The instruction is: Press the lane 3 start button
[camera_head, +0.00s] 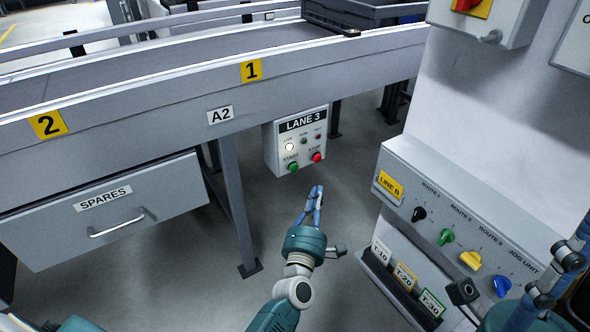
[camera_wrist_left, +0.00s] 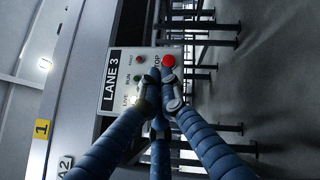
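The lane 3 box (camera_head: 283,150) is a pale panel under the conveyor, with a green start button (camera_head: 293,167) at lower left and a red stop button (camera_head: 317,157) at lower right. My left gripper (camera_head: 317,191) is in front of and below the box in the head view, its blue fingers drawn together with nothing between them. In the left wrist view the fingertips (camera_wrist_left: 161,80) overlap the box's button edge beside the red stop button (camera_wrist_left: 168,61). The fingers hide the start button there; I cannot tell contact. My right gripper (camera_head: 535,300) is partly in view at lower right.
The conveyor frame (camera_head: 160,100) runs above, with a spares drawer (camera_head: 105,210) at left and a support leg (camera_head: 236,200) beside the box. A line B panel (camera_head: 440,215) with several knobs stands at right. Open floor (camera_head: 345,275) lies between.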

